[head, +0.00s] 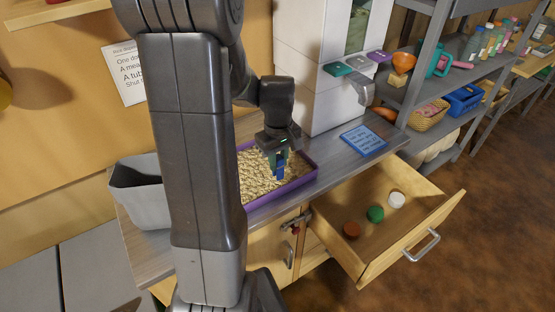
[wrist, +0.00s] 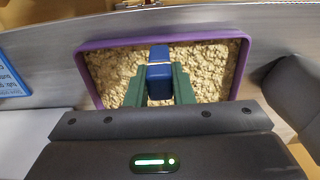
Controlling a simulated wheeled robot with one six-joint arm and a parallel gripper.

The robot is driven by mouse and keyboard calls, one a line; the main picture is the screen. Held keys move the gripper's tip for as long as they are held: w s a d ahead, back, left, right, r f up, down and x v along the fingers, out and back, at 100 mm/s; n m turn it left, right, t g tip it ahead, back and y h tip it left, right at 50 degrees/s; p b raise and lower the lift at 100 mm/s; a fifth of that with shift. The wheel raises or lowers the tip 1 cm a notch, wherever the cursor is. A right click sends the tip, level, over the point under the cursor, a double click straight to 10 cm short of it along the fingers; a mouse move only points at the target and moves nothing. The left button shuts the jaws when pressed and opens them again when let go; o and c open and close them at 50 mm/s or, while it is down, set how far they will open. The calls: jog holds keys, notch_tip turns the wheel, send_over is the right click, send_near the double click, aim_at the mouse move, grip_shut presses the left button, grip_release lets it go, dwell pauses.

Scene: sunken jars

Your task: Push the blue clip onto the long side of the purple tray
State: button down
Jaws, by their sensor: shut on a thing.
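The purple tray (head: 306,178) sits on the grey counter and is filled with pale grainy material. In the wrist view the tray's rim (wrist: 108,43) runs along the top of the picture, with the counter edge beyond it. My gripper (head: 277,163) is over the tray, pointing down. Its green fingers (wrist: 159,88) are shut on the blue clip (wrist: 159,72). The clip also shows in the head view (head: 279,172), below the fingertips and near the tray's front long side. Whether the clip touches the rim I cannot tell. The clip's lower end is hidden.
A grey bin (head: 140,190) stands left of the tray, partly behind my arm. A white dispenser (head: 310,80) stands behind it. A blue card (head: 363,140) lies to the right. An open drawer (head: 425,215) with several round lids juts out below the counter.

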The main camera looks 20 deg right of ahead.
aim_at(279, 189)
jog(key=shift+d+f+b, duration=0.15)
jog(key=shift+f+b, duration=0.2)
jog(key=shift+f, duration=0.25)
notch_tip(279, 189, down, 8)
jog(key=b, duration=0.6)
